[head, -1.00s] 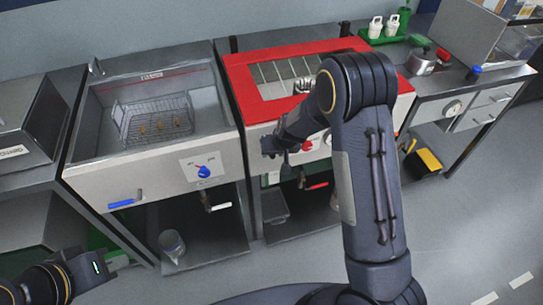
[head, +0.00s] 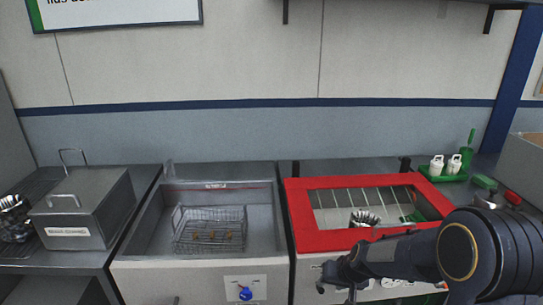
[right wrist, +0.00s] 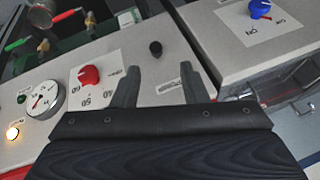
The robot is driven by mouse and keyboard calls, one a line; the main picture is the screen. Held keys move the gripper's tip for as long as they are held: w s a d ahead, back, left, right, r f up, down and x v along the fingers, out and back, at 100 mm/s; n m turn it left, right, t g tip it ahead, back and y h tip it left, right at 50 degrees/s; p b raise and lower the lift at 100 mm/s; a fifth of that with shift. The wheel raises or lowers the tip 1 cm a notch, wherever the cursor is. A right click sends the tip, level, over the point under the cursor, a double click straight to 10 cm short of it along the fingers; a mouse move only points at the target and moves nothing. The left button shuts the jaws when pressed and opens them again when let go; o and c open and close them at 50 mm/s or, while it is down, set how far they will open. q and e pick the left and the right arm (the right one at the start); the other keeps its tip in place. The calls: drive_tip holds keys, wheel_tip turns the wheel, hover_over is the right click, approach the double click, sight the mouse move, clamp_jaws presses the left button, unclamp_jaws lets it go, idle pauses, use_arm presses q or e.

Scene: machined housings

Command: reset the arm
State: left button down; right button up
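My right arm reaches in from the lower right in the head view. Its gripper (head: 322,279) is in front of the red-framed tank (head: 330,241), near its front edge. In the right wrist view the two fingers of my right gripper (right wrist: 160,74) stand apart with nothing between them. Beyond the fingers is a pale control panel (right wrist: 150,112) with a red knob (right wrist: 89,76), a black knob (right wrist: 155,48) and a round gauge (right wrist: 46,99). My left gripper does not show in either view.
A steel tank (head: 265,215) holds a wire basket (head: 208,240) with small brass-coloured parts. A lidded metal box (head: 85,205) stands at the left. A green tray (head: 455,178) with white bottles is at the back right. Shelf brackets hang above.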

drive_tip(key=s+d+r+y, duration=0.1)
drive_tip(key=s+r, duration=0.7)
drive_tip(key=s, duration=0.3)
drive_tip(key=s+d+r+y, duration=0.1)
drive_tip(key=s+r, duration=0.6)
drive_tip(key=s, duration=1.2)
drive_tip(key=shift+f+t+h, duration=0.3)
drive_tip(key=shift+f+t, duration=0.1)
drive_tip(key=shift+d, duration=0.2)
